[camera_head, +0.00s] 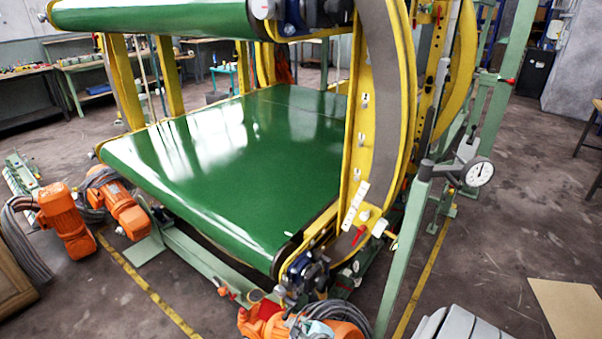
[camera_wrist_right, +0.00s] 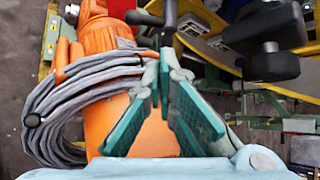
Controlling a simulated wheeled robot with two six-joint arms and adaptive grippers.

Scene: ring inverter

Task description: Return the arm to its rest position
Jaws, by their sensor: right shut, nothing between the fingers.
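My right gripper (camera_wrist_right: 164,80) shows in the right wrist view, with teal finger pads and a pale blue-grey palm at the lower edge. Its fingertips are together with nothing between them. An orange motor (camera_wrist_right: 102,35) with a coiled grey cable (camera_wrist_right: 40,125) lies to the left of and behind the fingers. I cannot tell whether the fingers touch it. In the head view I cannot clearly make out the right gripper. My left gripper is in neither view.
A green conveyor belt (camera_head: 235,160) fills the middle of the head view. A yellow ring frame (camera_head: 348,190) rises at its right. A dial gauge (camera_head: 479,173) stands beside a pale green post (camera_head: 409,235). Orange motors (camera_head: 66,222) sit at left. Floor (camera_head: 520,240) is open at right.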

